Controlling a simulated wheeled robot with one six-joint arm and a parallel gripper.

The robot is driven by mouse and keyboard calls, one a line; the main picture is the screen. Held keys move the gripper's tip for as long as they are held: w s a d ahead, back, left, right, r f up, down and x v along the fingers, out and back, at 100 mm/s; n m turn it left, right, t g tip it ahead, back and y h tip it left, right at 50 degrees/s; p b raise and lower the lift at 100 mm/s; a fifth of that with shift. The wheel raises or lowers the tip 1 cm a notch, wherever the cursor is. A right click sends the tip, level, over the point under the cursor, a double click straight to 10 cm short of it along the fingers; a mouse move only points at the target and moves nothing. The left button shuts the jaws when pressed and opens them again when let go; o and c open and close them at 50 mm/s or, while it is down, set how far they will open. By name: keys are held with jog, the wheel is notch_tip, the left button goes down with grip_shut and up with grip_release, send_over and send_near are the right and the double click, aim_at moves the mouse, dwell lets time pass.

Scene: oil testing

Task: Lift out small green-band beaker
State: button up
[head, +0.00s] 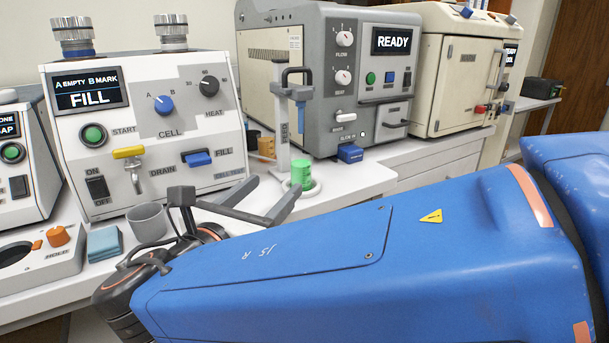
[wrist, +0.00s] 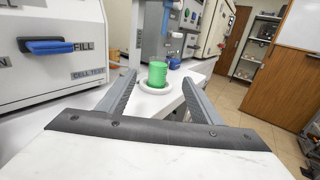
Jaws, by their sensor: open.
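A small green beaker (head: 301,174) stands upright on a round white base (head: 314,188) at the foot of the grey stand on the bench. In the wrist view the green beaker (wrist: 157,73) shows beyond my fingers, roughly midway between them, on the white disc (wrist: 153,87). My gripper (head: 262,190) is open and empty. It points toward the beaker from the left, with its fingertips short of it or close beside it; the exact gap is hard to tell. In the wrist view my gripper (wrist: 159,80) has a finger on each side of the beaker's line.
The stand (head: 283,125) rises right behind the beaker. The FILL machine (head: 145,130) is at left and the READY machine (head: 330,80) behind. An orange-brown beaker (head: 266,147) stands behind.

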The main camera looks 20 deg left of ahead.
aim_at(296, 169)
jog(key=w, duration=0.9)
jog(key=shift+d, duration=0.4)
jog(key=shift+w+d+f, duration=0.1)
jog(key=shift+w+f, duration=0.15)
jog(key=shift+w, duration=0.5)
jog(key=shift+w+a+f, duration=0.1)
jog(key=shift+w+f, duration=0.1)
jog(key=shift+w, duration=0.6)
jog(key=shift+w+d+f, duration=0.1)
jog(key=shift+w+f, duration=0.15)
jog(key=shift+w, duration=0.95)
jog(key=c, duration=1.2)
jog(key=shift+r, duration=0.15)
